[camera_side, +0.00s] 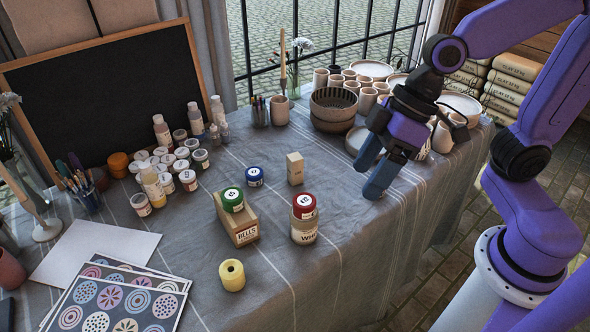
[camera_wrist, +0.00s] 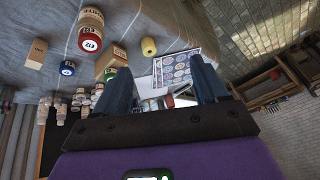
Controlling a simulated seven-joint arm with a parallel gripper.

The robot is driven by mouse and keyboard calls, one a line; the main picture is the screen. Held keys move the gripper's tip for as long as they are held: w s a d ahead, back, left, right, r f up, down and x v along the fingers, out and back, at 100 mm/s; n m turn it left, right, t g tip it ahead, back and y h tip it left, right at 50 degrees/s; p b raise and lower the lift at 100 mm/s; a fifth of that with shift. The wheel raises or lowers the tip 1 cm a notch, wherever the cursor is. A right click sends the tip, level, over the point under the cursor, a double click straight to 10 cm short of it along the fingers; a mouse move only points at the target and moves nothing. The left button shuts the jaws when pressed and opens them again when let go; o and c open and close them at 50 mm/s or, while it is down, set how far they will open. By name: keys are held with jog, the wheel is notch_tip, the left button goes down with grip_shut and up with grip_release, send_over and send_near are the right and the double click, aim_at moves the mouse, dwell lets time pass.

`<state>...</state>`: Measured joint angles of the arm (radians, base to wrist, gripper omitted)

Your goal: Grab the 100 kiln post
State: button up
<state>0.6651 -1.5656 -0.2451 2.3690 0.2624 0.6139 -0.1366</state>
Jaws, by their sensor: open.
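The kiln post (camera_side: 295,169), a small pale upright block, stands on the cloth near the middle of the table in the side view. It also shows at the upper left of the wrist view (camera_wrist: 37,55), with a small dark marking too small to read surely. My gripper (camera_side: 371,176) is open and empty, above the right part of the table and to the right of the post. In the wrist view its two fingers (camera_wrist: 161,75) are spread apart, with nothing held between them. The post is well outside the fingers.
A blue-lidded pot (camera_side: 255,176) stands left of the post. A red-lidded pot (camera_side: 304,206) sits on a white jar (camera_side: 304,232) in front. A yellow cylinder (camera_side: 232,275) stands nearer. Bowls (camera_side: 333,108) crowd behind.

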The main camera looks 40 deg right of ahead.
jog(key=w+a+m+t+y, duration=0.1)
jog(key=w+a+m+t, duration=0.25)
jog(key=w, duration=0.85)
jog(key=m+t+h, duration=0.8)
jog(key=m+h, duration=0.1)
send_over(298, 168)
jog(key=s, duration=0.5)
jog(key=f, duration=2.7)
jog(key=shift+w+a+f, duration=0.1)
jog(key=shift+a+f, duration=0.25)
jog(key=shift+a+x, duration=0.15)
jog(key=shift+x, duration=1.7)
jog(key=shift+a+x, duration=0.1)
jog(key=shift+x, duration=1.8)
